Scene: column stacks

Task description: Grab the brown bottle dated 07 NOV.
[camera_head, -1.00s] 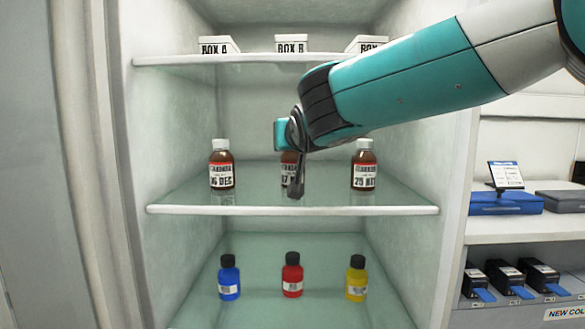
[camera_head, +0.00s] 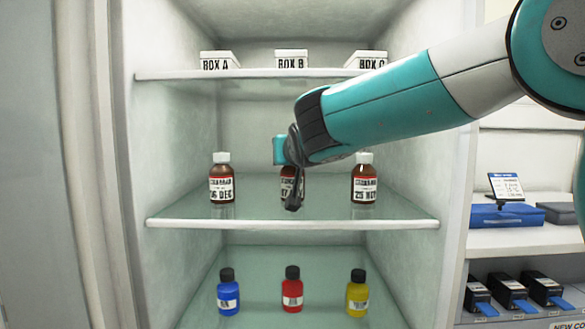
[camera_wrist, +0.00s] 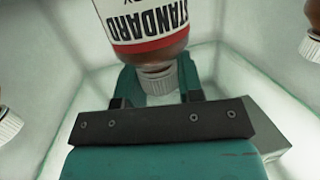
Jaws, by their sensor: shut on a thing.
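The middle brown bottle (camera_head: 287,184) stands on the middle shelf, mostly hidden behind my gripper in the head view. Only part of its white label shows, with what looks like "07"; the month is hidden. My gripper (camera_head: 293,190) is in front of and around it. In the wrist view, my gripper (camera_wrist: 158,84) is shut on the white cap of this bottle (camera_wrist: 150,30), which appears upside down with "STANDARD" on its label. The brown bottle at left (camera_head: 222,181) reads "06 DEC" or similar. The brown bottle at right (camera_head: 364,181) reads "25 NOV".
White boxes A (camera_head: 219,61), B (camera_head: 291,60) and C (camera_head: 366,61) sit on the shelf above. Blue (camera_head: 228,294), red (camera_head: 292,293) and yellow (camera_head: 356,294) bottles stand below. Cabinet walls close in both sides; the shelf has a white front edge (camera_head: 292,224).

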